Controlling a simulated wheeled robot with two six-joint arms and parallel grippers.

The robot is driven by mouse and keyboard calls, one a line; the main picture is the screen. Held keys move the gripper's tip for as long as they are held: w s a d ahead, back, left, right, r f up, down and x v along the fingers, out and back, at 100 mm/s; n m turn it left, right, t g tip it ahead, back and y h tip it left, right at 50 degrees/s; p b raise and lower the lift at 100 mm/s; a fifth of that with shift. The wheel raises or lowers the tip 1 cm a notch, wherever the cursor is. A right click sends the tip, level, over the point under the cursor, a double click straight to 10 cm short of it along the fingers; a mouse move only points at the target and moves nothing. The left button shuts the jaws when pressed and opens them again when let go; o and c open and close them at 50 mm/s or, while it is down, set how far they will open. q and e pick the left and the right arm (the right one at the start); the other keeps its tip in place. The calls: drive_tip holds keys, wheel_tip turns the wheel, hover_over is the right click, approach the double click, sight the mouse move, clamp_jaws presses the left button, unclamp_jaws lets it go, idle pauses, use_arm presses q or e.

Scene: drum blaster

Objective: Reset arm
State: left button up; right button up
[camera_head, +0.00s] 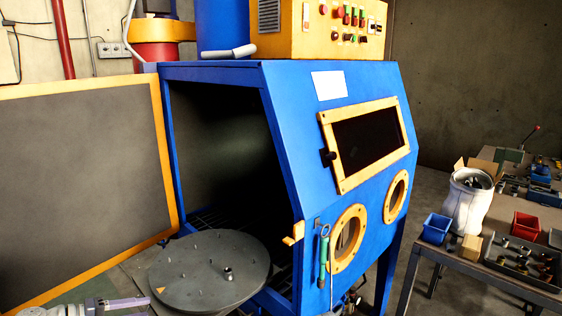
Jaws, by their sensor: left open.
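My left gripper (138,304) shows at the bottom left edge of the head view, with its arm cut off by the frame. It is open, and I see nothing held in it. It is in front of the lower left part of a round grey turntable (205,290) with several short pegs and a small hub. I cannot tell how far apart they are. My right arm and gripper are not in view.
The blue blasting cabinet (292,160) stands in the middle, dark inside. Its yellow-framed side door (80,170) is swung open to the left. A workbench (505,270) at right holds a blue bin (436,229), a red bin (526,226), a white container (466,204) and trays of parts.

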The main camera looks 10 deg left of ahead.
use_arm(q)
drive_tip(key=w+d+f+m+g+y, duration=0.1)
drive_tip(key=d+f+m+g, duration=0.3)
drive_tip(key=d, duration=0.7)
drive_tip(key=d+f+m+g+y, duration=0.1)
drive_tip(key=d+f+g, duration=0.4)
drive_tip(key=d, duration=0.5)
drive_tip(key=s+d+f+m+y, duration=0.3)
drive_tip(key=d+m+y, duration=0.1)
drive_tip(key=d, duration=0.3)
drive_tip(key=s+d+f+m+g+y+b, duration=0.1)
drive_tip(key=s+d+f+m+y, duration=0.2)
drive_tip(key=d+y, duration=0.2)
drive_tip(key=d, duration=0.3)
drive_tip(key=shift+s+f+m, duration=0.25)
drive_tip(key=shift+s+m, duration=0.1)
drive_tip(key=shift+m, duration=0.05)
drive_tip(key=shift+a, duration=0.1)
